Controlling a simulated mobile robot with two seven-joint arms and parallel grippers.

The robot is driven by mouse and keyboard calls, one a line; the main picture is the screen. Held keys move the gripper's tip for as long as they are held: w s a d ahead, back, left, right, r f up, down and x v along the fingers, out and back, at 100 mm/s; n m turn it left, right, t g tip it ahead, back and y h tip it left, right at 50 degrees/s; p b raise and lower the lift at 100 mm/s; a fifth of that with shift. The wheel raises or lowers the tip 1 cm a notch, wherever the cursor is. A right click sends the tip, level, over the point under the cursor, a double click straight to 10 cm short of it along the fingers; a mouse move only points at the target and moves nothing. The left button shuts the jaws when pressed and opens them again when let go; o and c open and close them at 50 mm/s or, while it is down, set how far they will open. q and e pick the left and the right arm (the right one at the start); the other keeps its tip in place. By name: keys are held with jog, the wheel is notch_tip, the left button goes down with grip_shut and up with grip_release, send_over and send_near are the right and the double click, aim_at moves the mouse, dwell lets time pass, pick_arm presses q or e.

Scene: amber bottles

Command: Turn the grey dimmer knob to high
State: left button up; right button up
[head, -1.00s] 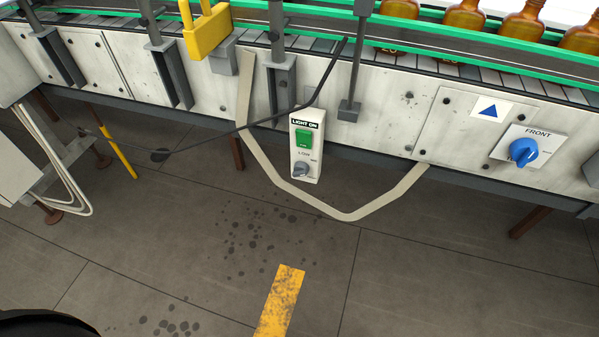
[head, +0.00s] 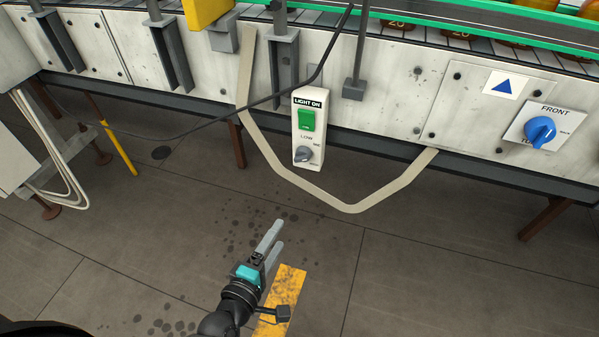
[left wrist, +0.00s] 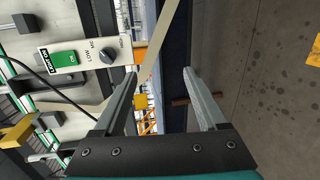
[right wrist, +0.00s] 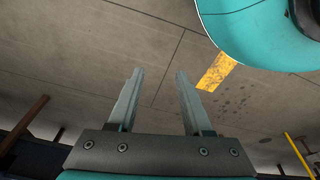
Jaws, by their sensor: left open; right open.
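The grey dimmer knob (head: 304,154) sits at the bottom of a white switch box on the conveyor's side panel, under a green switch (head: 306,120) and a "LIGHT ON" label. The word LOW shows above the knob. In the left wrist view the knob (left wrist: 108,57) lies above and left of the fingers, apart from them. My left gripper (head: 274,236) is open and empty, below and in front of the box in the head view. My right gripper (right wrist: 157,92) shows only in the right wrist view, open and empty over the floor.
A beige cable (head: 348,207) loops below the switch box, and a thin black cable (head: 270,98) crosses just above it. A blue FRONT knob (head: 539,131) is at the right. A yellow block (head: 205,12) hangs upper left. The floor in front is clear.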

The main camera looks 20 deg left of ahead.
pick_arm(q)
notch_tip(320, 180, up, 8)
jog(key=n+t+y+b, duration=0.1)
jog(key=n+t, duration=0.1)
jog(key=n, duration=0.4)
jog(key=b, duration=0.1)
send_near(300, 161)
jog(key=w, duration=0.7)
jog(key=shift+w+d+f, duration=0.1)
jog(key=shift+w, duration=0.9)
pick_arm(e)
jog(key=shift+t, duration=0.3)
jog(key=r, duration=0.1)
jog(key=w+r, duration=0.1)
jog(key=r, duration=0.1)
jog(key=w+a+r, duration=0.1)
jog(key=r, duration=0.1)
jog(key=shift+r, duration=0.15)
pick_arm(q)
jog(key=shift+c, duration=0.4)
jog(key=c, duration=0.4)
grip_shut()
pick_arm(e)
jog(key=shift+w, duration=0.15)
